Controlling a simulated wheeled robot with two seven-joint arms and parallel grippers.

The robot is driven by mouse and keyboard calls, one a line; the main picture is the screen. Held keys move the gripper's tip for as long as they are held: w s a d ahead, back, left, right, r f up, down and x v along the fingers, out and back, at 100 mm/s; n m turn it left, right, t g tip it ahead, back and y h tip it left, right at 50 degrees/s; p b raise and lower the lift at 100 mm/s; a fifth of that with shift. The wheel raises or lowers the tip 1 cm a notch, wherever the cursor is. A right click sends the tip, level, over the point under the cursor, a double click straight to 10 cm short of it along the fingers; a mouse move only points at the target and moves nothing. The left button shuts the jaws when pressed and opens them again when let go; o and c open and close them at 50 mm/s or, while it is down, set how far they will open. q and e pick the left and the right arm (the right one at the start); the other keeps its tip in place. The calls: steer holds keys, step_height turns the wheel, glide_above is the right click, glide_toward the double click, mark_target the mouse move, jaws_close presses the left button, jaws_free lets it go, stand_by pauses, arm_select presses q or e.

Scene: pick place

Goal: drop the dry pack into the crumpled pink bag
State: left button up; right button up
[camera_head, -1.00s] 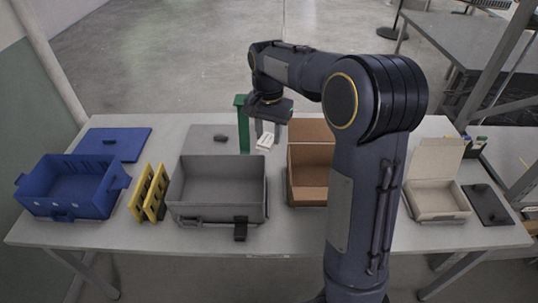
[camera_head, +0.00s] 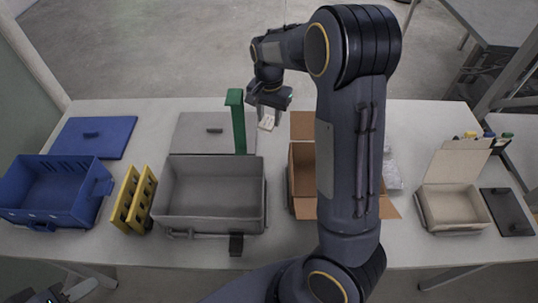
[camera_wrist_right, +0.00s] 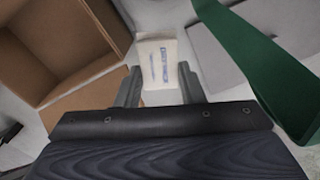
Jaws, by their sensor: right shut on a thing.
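My right gripper (camera_head: 269,112) is shut on a small white pack (camera_head: 267,123), held above the table's back part, between the green post and the cardboard box. In the right wrist view, the pack (camera_wrist_right: 158,62) with blue print sits between the two fingertips (camera_wrist_right: 160,82). A crumpled pale, see-through bag (camera_head: 391,173) lies right of my right arm, partly hidden by it; I see no clear pink on it. My left gripper (camera_head: 48,296) is only partly in view at the bottom left corner, and its jaws cannot be made out.
An open cardboard box (camera_head: 303,160) stands below and right of the pack. A green post (camera_head: 238,125) rises just left of it. A grey crate (camera_head: 209,213), yellow rack (camera_head: 134,200) and blue crate (camera_head: 50,205) stand left. A beige box (camera_head: 455,207) stands right.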

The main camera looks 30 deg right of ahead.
steer(key=p, duration=0.1)
glide_above(269, 162)
step_height(269, 162, down, 15)
steer(key=shift+f, duration=0.15)
step_height(269, 162, down, 4)
steer(key=shift+r+p, duration=0.2)
steer(key=shift+p, duration=0.25)
steer(key=shift+f, duration=0.25)
steer(key=shift+f+b, duration=0.2)
steer(key=shift+b, duration=0.1)
steer(key=o, duration=1)
steer(key=shift+r, duration=0.1)
steer(key=shift+c, duration=0.2)
